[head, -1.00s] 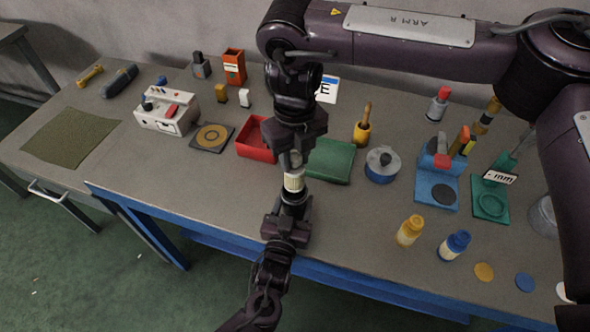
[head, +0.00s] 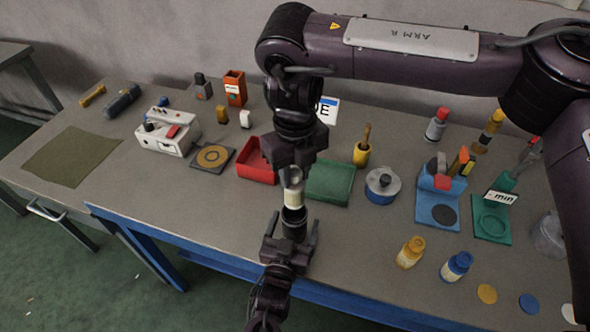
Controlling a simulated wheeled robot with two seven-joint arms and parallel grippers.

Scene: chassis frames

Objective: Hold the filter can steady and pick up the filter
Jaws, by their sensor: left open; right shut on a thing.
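A pale cream filter (head: 293,198) hangs upright below my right gripper (head: 292,178), which is shut on its upper part. The black filter can (head: 294,224) stands upright on the bench, directly below the filter. The filter's lower end is at the can's rim; I cannot tell whether it is still partly inside or just clear. My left gripper (head: 292,232) is open at the bench's front, with one finger on each side of the can and gaps showing. The filter's top is partly hidden by the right gripper.
A grey-lidded blue pot (head: 382,187) stands to the right. The bench left of the can is clear.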

